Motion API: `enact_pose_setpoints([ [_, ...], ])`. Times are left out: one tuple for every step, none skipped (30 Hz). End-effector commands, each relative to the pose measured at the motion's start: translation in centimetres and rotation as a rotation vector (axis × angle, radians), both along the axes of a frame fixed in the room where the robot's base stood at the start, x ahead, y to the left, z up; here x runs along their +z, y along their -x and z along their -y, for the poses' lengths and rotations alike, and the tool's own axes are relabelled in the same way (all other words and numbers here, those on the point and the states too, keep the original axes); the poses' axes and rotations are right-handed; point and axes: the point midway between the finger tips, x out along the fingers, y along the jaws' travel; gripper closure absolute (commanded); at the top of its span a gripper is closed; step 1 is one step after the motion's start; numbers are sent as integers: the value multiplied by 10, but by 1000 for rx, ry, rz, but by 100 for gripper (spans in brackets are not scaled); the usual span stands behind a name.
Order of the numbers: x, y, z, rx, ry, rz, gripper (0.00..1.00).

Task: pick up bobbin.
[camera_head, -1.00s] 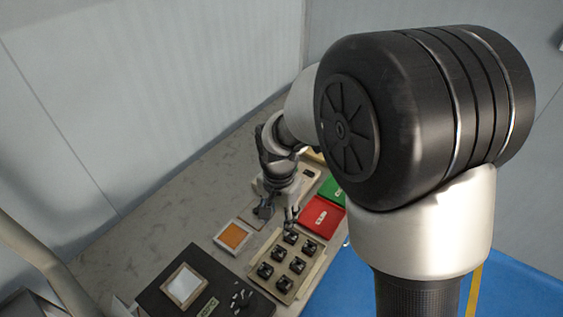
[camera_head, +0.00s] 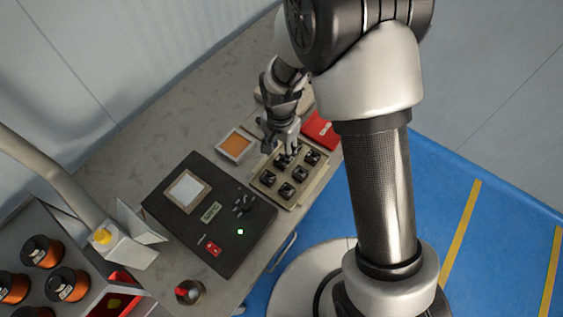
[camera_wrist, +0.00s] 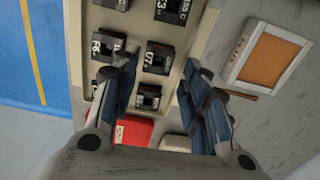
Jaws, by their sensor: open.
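Several small black bobbins with white labels sit in a beige tray (camera_head: 283,203) on the bench. My gripper (camera_head: 282,146) is over the far end of this tray, partly hiding the bobbins there. In the wrist view, my gripper (camera_wrist: 160,70) is open, its two dark blue-grey fingers apart. One black bobbin (camera_wrist: 148,97) shows between the fingers, and another bobbin (camera_wrist: 158,58) shows just beyond the fingertips. Nothing is held. I cannot tell the exact height of the fingers above the bobbins.
An orange-topped square holder (camera_head: 235,145) and a red bin (camera_head: 320,130) are near the tray. A black control panel (camera_head: 205,225) with a red switch lies in front. Copper-wire spools (camera_head: 66,284) stand at lower left. Blue floor is on the right.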

Motion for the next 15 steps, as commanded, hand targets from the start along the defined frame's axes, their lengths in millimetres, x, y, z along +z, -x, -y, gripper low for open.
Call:
enact_pose_setpoints([
  [-5,1,0,0,1,-2,58],
  [-9,1,0,0,1,-2,58],
  [-14,2,0,0,0,-3,58],
  [-19,2,0,0,1,-3,58],
  [-24,3,0,0,1,-3,58],
  [-31,4,0,0,1,-5,58],
  [-36,4,0,0,1,-3,58],
  [-41,4,0,0,1,-3,58],
  [-46,3,0,0,1,-3,58],
  [-48,3,0,0,1,-3,58],
  [-50,3,0,0,0,-3,58],
  [-51,3,0,0,0,-1,58],
  [-51,3,0,0,0,-1,58],
  [-50,3,0,0,0,0,58],
  [-50,2,0,0,0,0,58],
])
